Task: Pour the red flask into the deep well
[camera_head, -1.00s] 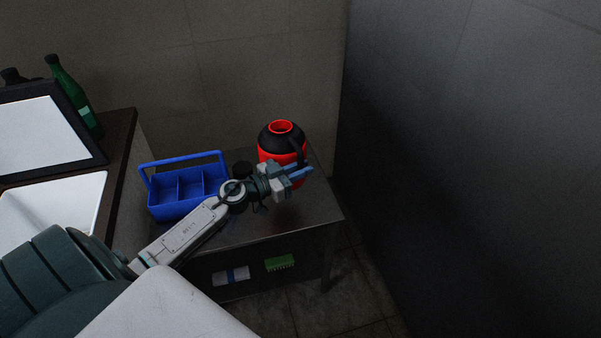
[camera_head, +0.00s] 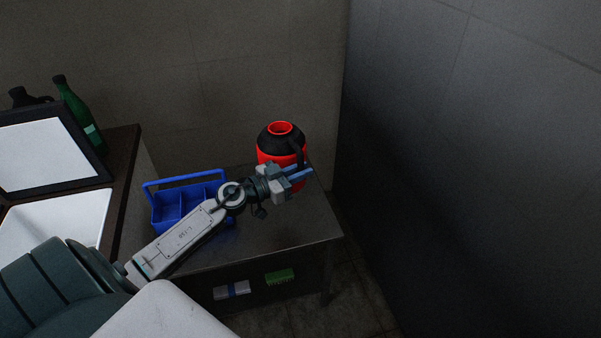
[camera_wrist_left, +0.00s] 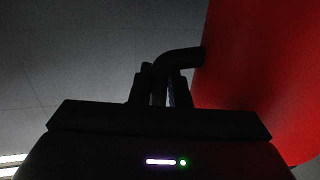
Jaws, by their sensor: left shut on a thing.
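The red flask (camera_head: 268,156) has a red body, a black shoulder and an open red mouth. It stands upright in the head view, apparently just above the metal table (camera_head: 285,238). My left gripper (camera_head: 297,173) is at its near side, shut on its dark handle. In the left wrist view the dark handle (camera_wrist_left: 180,57) runs into the jaws (camera_wrist_left: 160,90), and the red body (camera_wrist_left: 260,80) fills the right side. A white recessed basin (camera_head: 60,222) at the left may be the deep well; its bottom is cut off by my arm. My right gripper is not seen.
A blue caddy (camera_head: 168,207) stands left of the flask, partly behind my arm. Green bottle (camera_head: 82,115) and framed white panel (camera_head: 40,150) are at the far left. A green block (camera_head: 279,276) and white box (camera_head: 232,289) lie below the table. A dark wall rises at right.

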